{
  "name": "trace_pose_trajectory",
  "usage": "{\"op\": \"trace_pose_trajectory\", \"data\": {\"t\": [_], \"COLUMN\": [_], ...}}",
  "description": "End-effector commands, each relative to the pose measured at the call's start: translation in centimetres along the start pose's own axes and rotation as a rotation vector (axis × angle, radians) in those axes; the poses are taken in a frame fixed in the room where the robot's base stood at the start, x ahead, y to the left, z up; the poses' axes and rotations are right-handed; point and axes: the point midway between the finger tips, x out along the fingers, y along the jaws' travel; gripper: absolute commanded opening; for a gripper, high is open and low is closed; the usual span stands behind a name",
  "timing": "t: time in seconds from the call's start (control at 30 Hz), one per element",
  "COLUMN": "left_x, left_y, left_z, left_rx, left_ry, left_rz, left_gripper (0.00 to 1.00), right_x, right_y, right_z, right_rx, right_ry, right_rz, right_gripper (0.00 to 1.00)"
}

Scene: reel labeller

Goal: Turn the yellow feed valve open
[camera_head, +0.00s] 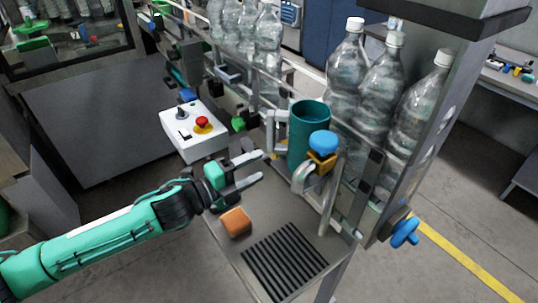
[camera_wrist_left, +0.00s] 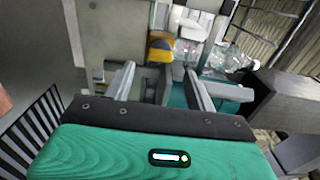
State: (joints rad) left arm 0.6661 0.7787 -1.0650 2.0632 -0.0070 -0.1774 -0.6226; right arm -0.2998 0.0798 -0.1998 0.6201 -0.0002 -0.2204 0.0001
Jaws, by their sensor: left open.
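A small yellow block (camera_head: 322,162) sits under a round blue knob (camera_head: 323,143) on the near side of the bottle line; it is the likeliest yellow feed valve, but its handle and setting cannot be told. A yellow part also shows in the left wrist view (camera_wrist_left: 160,46), beyond the fingers. My left gripper (camera_head: 260,166) is open and empty, its fingers pointing right toward the yellow block, short of it. In the left wrist view, the open fingers (camera_wrist_left: 158,85) stand either side of a gap. My right gripper is not in view.
A teal cylinder (camera_head: 308,135) with pale grey bars stands behind my left gripper. A white control box (camera_head: 194,132) carries a red button on yellow. An orange-brown block (camera_head: 236,222) and black grille (camera_head: 285,262) lie below. Clear bottles (camera_head: 378,85) line the back; a blue handle (camera_head: 405,232) sticks out right.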

Motion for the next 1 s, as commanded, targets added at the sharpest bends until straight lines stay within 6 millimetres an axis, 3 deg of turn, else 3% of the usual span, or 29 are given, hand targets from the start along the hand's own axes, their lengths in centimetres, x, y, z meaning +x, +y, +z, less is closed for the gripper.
{"op": "trace_pose_trajectory", "data": {"t": [0.1,0.3,0.73,0.97,1.0], "left_x": [2.0,4.2,5.0,5.0,5.0], "left_y": [-0.3,-0.2,0.0,0.0,0.0], "left_z": [0.0,0.0,0.0,0.0,0.0], "left_rx": [0.0,-0.001,0.0,0.0,0.0], "left_ry": [0.0,0.0,-0.001,-0.001,-0.001], "left_rz": [-0.001,-0.001,0.0,0.0,0.0], "left_gripper": [0.56,0.56,0.56,0.13,0.11], "right_x": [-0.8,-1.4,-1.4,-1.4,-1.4], "right_y": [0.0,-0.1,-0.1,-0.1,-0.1], "right_z": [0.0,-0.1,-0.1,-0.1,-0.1], "right_rx": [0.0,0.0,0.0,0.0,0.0], "right_ry": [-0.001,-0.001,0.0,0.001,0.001], "right_rz": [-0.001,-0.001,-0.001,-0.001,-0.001], "right_gripper": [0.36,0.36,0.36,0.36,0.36]}}
